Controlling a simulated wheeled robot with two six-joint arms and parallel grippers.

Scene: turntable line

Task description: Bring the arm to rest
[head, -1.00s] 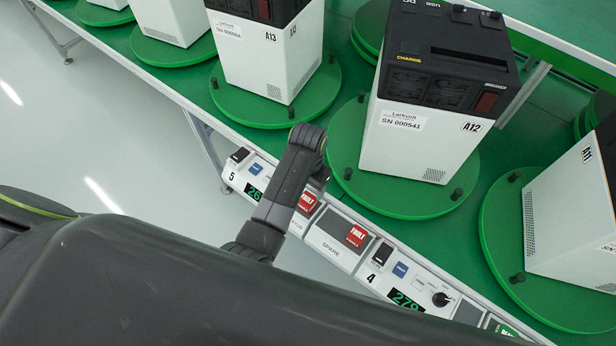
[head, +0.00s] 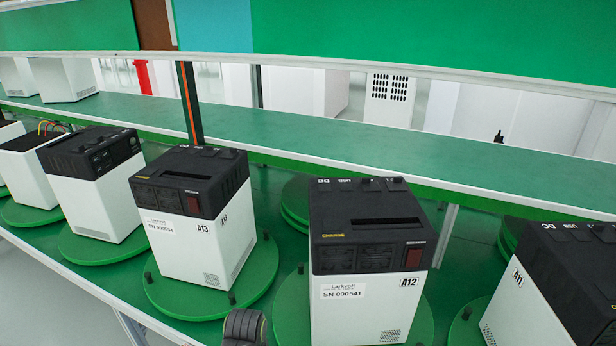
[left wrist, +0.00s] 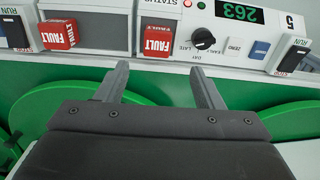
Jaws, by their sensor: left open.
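My left gripper (left wrist: 162,80) shows in the left wrist view with its two fingers apart and nothing between them. The fingertips point toward the control strip (left wrist: 240,62) and lie in front of its lower edge; I cannot tell whether they touch it. In the head view only a dark end of my arm (head: 244,327) shows at the bottom edge, between units A13 and A12. My right gripper is in neither view.
Unit A12 (head: 362,295), unit A13 (head: 195,235) and unit A11 (head: 560,290) stand on green turntables. The strip carries red FAULT blocks (left wrist: 157,38), a black knob (left wrist: 204,39) and a display reading 263 (left wrist: 239,12). A green shelf (head: 330,140) runs behind.

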